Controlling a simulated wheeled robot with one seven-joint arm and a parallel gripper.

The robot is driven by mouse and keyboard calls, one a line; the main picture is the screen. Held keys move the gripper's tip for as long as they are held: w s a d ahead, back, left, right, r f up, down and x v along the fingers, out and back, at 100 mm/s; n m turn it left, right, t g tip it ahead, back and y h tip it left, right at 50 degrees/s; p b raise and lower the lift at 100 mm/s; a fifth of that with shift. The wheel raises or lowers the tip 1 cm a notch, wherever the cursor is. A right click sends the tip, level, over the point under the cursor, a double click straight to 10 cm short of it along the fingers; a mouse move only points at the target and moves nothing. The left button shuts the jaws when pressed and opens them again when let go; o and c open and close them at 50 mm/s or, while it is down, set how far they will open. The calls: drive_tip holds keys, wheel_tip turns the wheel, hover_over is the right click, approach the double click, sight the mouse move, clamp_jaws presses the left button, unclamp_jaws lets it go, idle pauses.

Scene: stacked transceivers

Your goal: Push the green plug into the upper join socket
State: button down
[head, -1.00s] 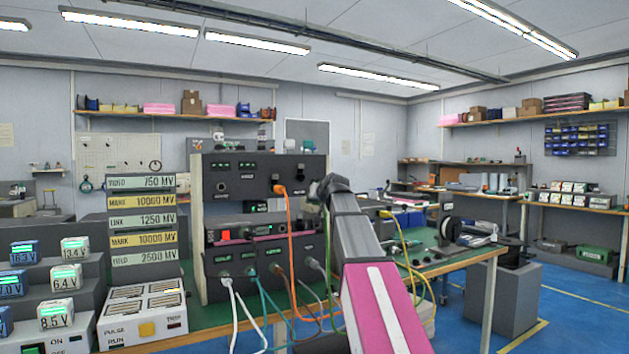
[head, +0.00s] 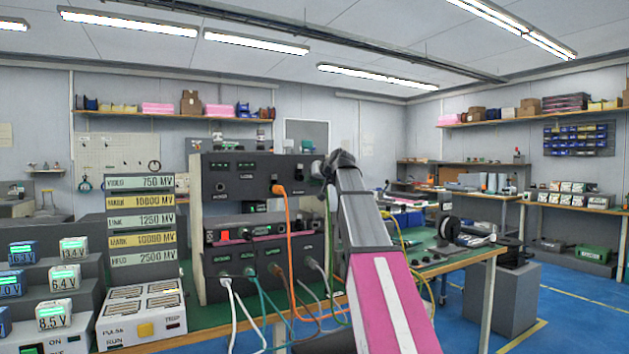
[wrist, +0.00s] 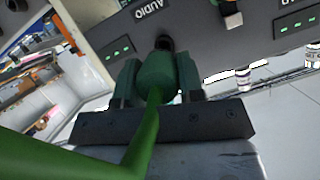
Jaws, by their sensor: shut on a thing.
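My gripper (wrist: 158,82) is shut on the green plug (wrist: 156,78), with its green cable (wrist: 145,140) trailing toward the camera. A dark round piece (wrist: 163,43) lies straight ahead of the plug, against the panel beside the label "AUDIO"; I cannot tell whether it is the plug's nose or a socket. In the head view my gripper (head: 322,170) is at the right edge of the upper transceiver (head: 240,182), and my wrist hides the plug's tip there. No join label is readable.
An orange plug (head: 279,190) sits in the upper transceiver, its cable hanging down the front. The lower transceiver (head: 222,277) has white, teal and grey cables. Labelled boxes (head: 140,215) stand to the left. Another table (head: 470,258) stands to the right.

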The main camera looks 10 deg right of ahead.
approach(300, 180)
drive_tip(key=shift+w+a+f, duration=0.35)
drive_tip(key=shift+w+f, duration=0.2)
drive_tip(key=shift+w+a+f, duration=0.35)
drive_tip(key=shift+w+f, duration=0.2)
drive_tip(key=shift+w+a, duration=0.2)
drive_tip(key=shift+w, duration=0.6)
drive_tip(key=shift+w+a, duration=0.25)
drive_tip(key=shift+w, duration=0.5)
drive_tip(key=c, duration=0.7)
unclamp_jaws()
drive_tip(key=shift+o, duration=0.2)
